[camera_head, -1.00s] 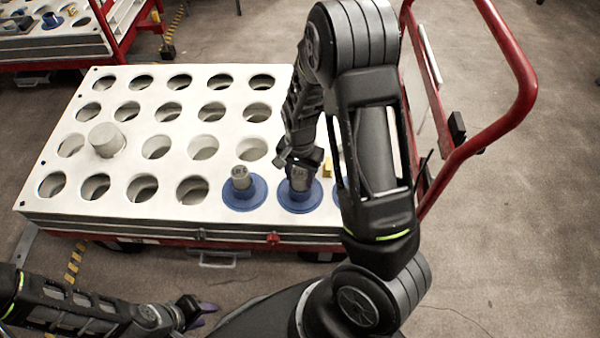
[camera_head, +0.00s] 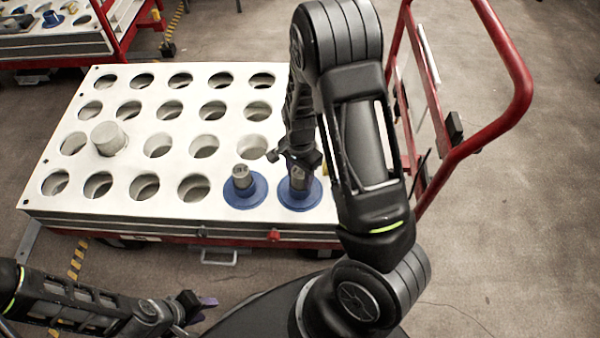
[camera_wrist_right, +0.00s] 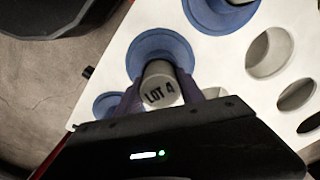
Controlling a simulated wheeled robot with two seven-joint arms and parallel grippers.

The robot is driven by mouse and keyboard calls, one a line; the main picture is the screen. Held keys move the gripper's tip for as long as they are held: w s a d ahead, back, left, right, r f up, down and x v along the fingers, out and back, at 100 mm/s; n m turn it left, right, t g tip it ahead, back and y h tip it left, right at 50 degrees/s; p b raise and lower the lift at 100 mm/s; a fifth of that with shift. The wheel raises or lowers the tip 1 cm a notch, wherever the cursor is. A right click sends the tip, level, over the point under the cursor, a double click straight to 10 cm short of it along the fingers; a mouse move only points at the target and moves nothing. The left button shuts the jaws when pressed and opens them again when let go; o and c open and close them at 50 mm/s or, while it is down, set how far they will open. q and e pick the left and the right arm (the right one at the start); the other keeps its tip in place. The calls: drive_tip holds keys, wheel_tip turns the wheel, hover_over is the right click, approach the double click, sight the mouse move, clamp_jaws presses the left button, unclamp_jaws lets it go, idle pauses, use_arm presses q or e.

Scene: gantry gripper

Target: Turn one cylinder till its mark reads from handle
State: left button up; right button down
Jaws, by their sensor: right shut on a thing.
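A grey cylinder (camera_head: 297,184) stands in a blue flanged collar (camera_head: 312,197) at the table's front right. My right gripper (camera_head: 299,163) is around its top from above. In the right wrist view the gripper (camera_wrist_right: 163,100) is shut on the cylinder (camera_wrist_right: 158,72), whose end carries the dark mark "LOT 4", slightly tilted in the picture. A second marked cylinder (camera_head: 241,176) stands in a blue collar (camera_head: 246,193) just left; its mark is too small to read. The cart's red handle (camera_head: 522,80) rises at the right. My left gripper (camera_head: 203,304) is open and empty, low in front.
The white top (camera_head: 125,119) has rows of round holes, mostly empty. A wider pale cylinder (camera_head: 109,138) leans in a hole at the left. My right arm hides the table's right end. Another cart (camera_head: 60,50) stands at the back left.

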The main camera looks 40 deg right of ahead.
drive_tip(key=shift+r+m+p, duration=0.2)
drive_tip(key=shift+m+p, duration=0.45)
drive_tip(key=shift+m, duration=0.25)
drive_tip(key=shift+f+m, duration=0.15)
drive_tip(key=shift+m, duration=0.45)
drive_tip(key=shift+p, duration=0.35)
drive_tip(key=shift+m+p, duration=0.65)
drive_tip(key=shift+m, duration=0.85)
